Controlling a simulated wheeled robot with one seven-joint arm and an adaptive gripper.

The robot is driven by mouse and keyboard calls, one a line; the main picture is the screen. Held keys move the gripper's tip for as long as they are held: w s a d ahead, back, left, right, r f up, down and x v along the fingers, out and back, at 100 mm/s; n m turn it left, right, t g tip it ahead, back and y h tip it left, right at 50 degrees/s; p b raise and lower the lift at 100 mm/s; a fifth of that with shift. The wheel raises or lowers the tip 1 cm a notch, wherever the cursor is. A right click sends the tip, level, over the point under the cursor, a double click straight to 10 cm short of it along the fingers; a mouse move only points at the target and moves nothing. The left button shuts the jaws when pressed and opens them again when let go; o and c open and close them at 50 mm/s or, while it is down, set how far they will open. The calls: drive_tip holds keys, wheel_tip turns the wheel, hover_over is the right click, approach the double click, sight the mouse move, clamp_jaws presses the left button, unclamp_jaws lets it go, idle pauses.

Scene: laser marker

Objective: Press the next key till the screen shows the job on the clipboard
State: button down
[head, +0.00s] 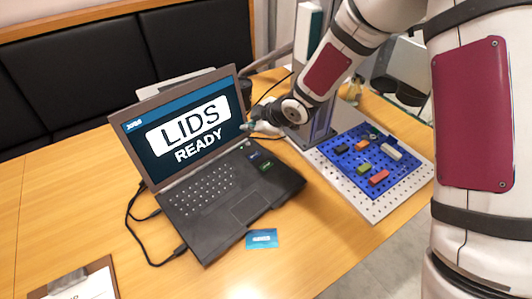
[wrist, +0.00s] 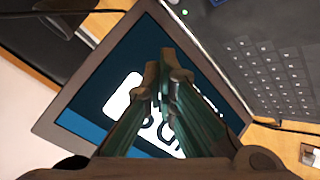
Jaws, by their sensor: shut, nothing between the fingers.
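The laptop (head: 225,205) stands open on the table. Its screen (head: 185,122) reads LIDS in a white box with READY below. Right of its keyboard are a blue-marked key (head: 254,155) and a green-marked key (head: 265,166); their lettering is too small to read. The clipboard (head: 88,284) lies at the lower left, its sheet cut off by the frame edge, so the job is not readable in full. My gripper (head: 246,127) is shut and empty by the screen's right edge. In the wrist view its fingertips (wrist: 167,72) overlap the screen (wrist: 75,113).
A blue pegboard (head: 345,165) with several coloured blocks sits on a perforated white plate at the right, beside a metal column. A blue card (head: 262,239) lies in front of the laptop. Black cables (head: 140,225) run along the laptop's left side. The front left table is mostly clear.

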sight(253, 157)
drive_tip(key=shift+d, duration=0.1)
drive_tip(key=shift+f, duration=0.1)
wheel_tip(253, 157, down, 9)
drive_tip(key=b, duration=0.7)
drive_tip(key=shift+r, duration=0.2)
drive_tip(key=shift+f, duration=0.1)
idle(1.2)
drive_tip(key=shift+f+b, duration=0.35)
drive_tip(key=shift+b, duration=0.3)
drive_tip(key=shift+f+b, duration=0.3)
drive_tip(key=shift+b, duration=0.05)
idle(0.4)
drive_tip(key=shift+r, duration=0.1)
drive_tip(key=shift+r+p, duration=0.6)
drive_tip(key=shift+r, duration=0.1)
